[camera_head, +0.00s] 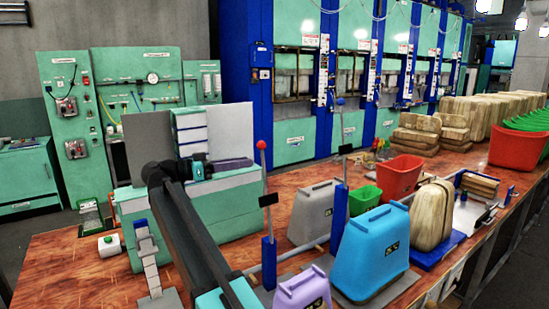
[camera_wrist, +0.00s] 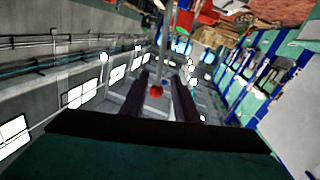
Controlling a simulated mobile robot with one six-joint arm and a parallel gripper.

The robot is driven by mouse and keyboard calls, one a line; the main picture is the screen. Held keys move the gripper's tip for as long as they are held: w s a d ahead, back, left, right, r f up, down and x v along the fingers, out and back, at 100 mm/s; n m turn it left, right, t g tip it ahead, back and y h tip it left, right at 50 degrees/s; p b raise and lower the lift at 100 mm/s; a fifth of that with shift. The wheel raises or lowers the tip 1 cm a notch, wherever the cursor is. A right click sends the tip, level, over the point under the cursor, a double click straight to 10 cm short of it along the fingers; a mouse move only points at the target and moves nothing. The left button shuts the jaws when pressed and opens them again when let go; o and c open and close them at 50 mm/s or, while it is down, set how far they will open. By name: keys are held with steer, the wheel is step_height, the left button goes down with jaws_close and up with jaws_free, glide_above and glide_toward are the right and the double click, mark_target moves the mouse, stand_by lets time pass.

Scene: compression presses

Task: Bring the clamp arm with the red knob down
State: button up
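The red knob (camera_head: 262,145) tops the raised, nearly upright clamp arm (camera_head: 265,180), which carries a dark plate and stands on a blue post (camera_head: 269,262) on the bench. My gripper (camera_head: 250,163) comes from the left, its dark fingers pointing right. Its tips appear just left of the clamp arm, slightly below the knob. In the wrist view, which is upside down, my gripper (camera_wrist: 161,78) is open, and the red knob (camera_wrist: 156,91) appears between the spread fingers, touching neither. The exact depth between tips and knob cannot be told.
A second upright lever with a blue knob (camera_head: 340,101) stands to the right on a blue post (camera_head: 339,215). Grey (camera_head: 312,212), blue (camera_head: 372,250) and lilac (camera_head: 303,289) cases crowd the posts. A green block with upright plates (camera_head: 228,128) stands behind my gripper. The bench's left end is mostly clear.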

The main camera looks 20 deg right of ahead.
steer(key=d+p, duration=0.3)
steer(key=d, duration=0.8)
steer(key=shift+d, duration=0.15)
steer(key=shift+s, duration=0.1)
steer(key=shift+c, duration=0.4)
jaws_close()
